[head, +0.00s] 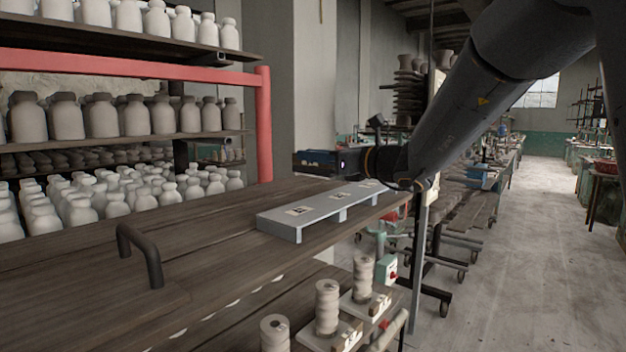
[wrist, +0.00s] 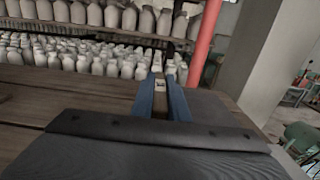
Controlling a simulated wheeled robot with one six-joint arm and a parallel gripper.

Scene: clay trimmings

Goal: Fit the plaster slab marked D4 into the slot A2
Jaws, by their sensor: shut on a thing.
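My gripper (head: 312,160) reaches in from the right, level above the wooden table, near the far part of the grey slotted rack. In the wrist view its two blue fingers (wrist: 161,98) are shut on a narrow pale piece (wrist: 158,84), seen almost end-on. This looks like the plaster slab, but its mark cannot be read and most of it is hidden. The long grey rack (head: 283,222) lies on the tabletop near its right edge. Several small labels (head: 300,210) sit on its top; they are too small to read, so slot A2 cannot be picked out.
A dark handle (head: 140,250) stands up from the wooden table (head: 195,235) at the left. Shelves of pale bottles (head: 120,118) with a red frame (head: 264,125) stand behind. Ribbed spools (head: 327,306) on labelled white blocks sit lower in front. The tabletop between handle and rack is clear.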

